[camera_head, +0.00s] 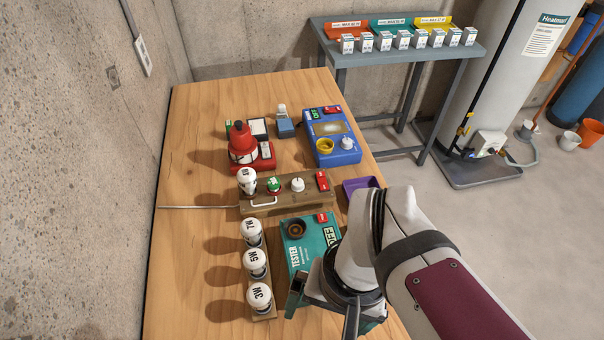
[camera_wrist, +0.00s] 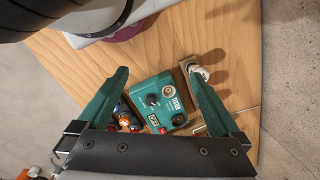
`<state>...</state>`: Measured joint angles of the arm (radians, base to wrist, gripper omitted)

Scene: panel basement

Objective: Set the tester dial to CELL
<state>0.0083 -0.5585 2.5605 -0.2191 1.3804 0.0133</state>
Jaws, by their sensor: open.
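The tester is a teal box (camera_head: 296,252) on the wooden table, with a dark ringed socket (camera_head: 296,228) and a red switch (camera_head: 320,217). My gripper (camera_head: 322,303) is over its near right part and hides its dial in the head view. In the wrist view the tester (camera_wrist: 172,81) lies beyond and between my open fingers (camera_wrist: 158,73). Its black dial (camera_wrist: 152,101) shows there with a pale mark, but the labels and setting are too small to read. The fingers appear apart from the dial, with nothing between them.
White bulbs (camera_head: 255,264) stand in a row left of the tester. Behind it are a wooden lamp board (camera_head: 262,207), a purple tray (camera_head: 360,186), a blue device (camera_head: 333,150) and a red lantern-like object (camera_head: 242,145). Small coloured cylinders (camera_wrist: 126,118) lie beside the tester. The table's far left is clear.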

